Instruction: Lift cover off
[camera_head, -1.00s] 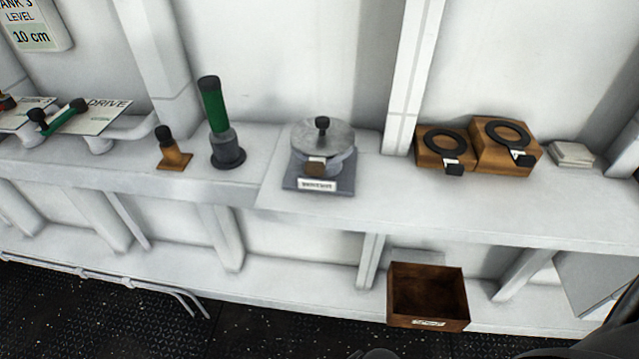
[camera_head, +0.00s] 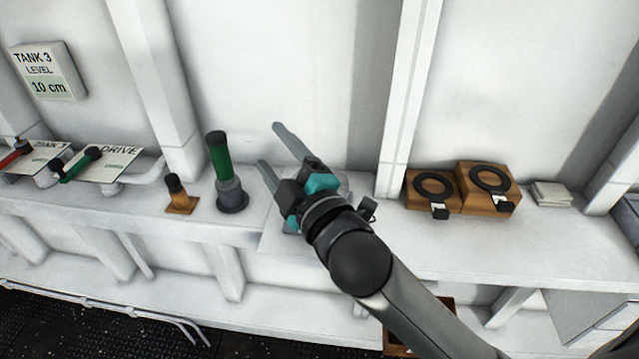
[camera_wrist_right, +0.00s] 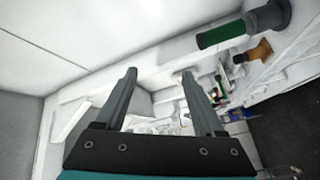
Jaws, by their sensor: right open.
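The cover is the round grey metal lid (camera_head: 342,184) of the pot-like device on the shelf. Only a sliver of it shows in the head view, at the right edge of my gripper. Its black knob and most of the device are hidden behind my right gripper and wrist. My right gripper (camera_head: 270,145) is open, its two fingers apart and pointing up and left across the device. In the right wrist view the fingers (camera_wrist_right: 159,74) hold nothing between them, and I cannot make out the cover there. My left gripper is out of view.
Left of the device stand a green-handled cylinder (camera_head: 219,155) and a small orange-based post (camera_head: 180,197). On the right are two wooden blocks with black rings (camera_head: 432,200) (camera_head: 488,202) and a white stack (camera_head: 552,194). An open brown box (camera_head: 398,340) sits below, partly behind my arm.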

